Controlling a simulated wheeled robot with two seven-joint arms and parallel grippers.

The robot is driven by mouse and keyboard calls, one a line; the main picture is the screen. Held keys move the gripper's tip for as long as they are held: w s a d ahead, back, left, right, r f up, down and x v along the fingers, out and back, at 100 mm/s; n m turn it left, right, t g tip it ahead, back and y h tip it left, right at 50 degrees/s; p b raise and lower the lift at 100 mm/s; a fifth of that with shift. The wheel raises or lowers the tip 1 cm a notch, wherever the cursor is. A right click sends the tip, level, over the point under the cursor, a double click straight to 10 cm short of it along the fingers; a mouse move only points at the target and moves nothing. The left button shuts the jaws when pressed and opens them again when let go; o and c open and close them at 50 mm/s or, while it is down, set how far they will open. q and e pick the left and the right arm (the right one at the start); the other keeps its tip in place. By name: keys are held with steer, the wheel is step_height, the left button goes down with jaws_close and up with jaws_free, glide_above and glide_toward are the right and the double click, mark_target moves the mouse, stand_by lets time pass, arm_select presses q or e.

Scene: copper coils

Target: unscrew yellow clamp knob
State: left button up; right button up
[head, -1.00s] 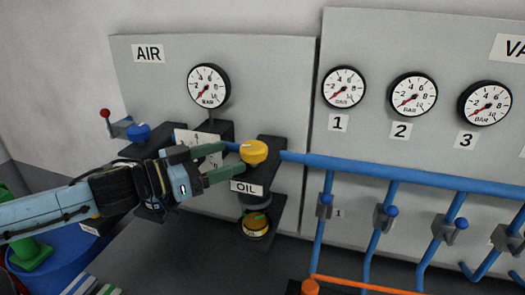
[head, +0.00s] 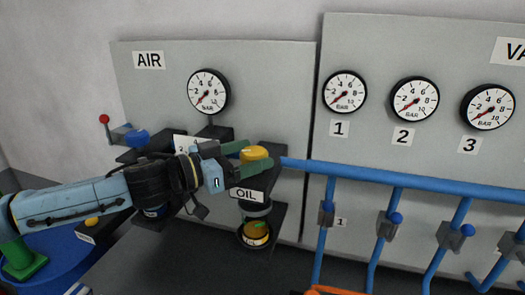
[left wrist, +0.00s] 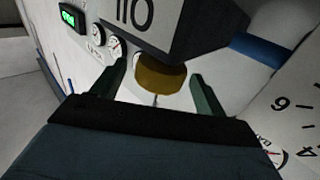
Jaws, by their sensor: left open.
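The yellow knob (head: 255,153) sits on top of the dark block labelled OIL (head: 247,193). My left gripper (head: 250,157) comes in from the left with its green fingers open, one on the far side of the knob and one on the near side. In the left wrist view, which shows the label upside down, the yellow knob (left wrist: 160,76) lies between the two spread fingertips (left wrist: 159,70). I see gaps beside it there and cannot tell of any contact. My right gripper is not in view.
The AIR panel (head: 270,80) with a gauge (head: 208,92) stands behind. A red-tipped lever (head: 106,125) is at the left.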

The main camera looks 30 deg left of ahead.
mark_target(262, 148)
arm_select(q)
steer(key=shift+w+d+r, duration=0.1)
steer(key=shift+w+d, duration=0.15)
steer(key=shift+w, duration=0.15)
steer(key=shift+w+d+p, duration=0.15)
steer(key=shift+w+p, duration=0.35)
steer(key=shift+w+d+p, duration=0.3)
steer(key=shift+w+d, duration=0.15)
steer(key=shift+w, duration=0.15)
steer(key=c, duration=1)
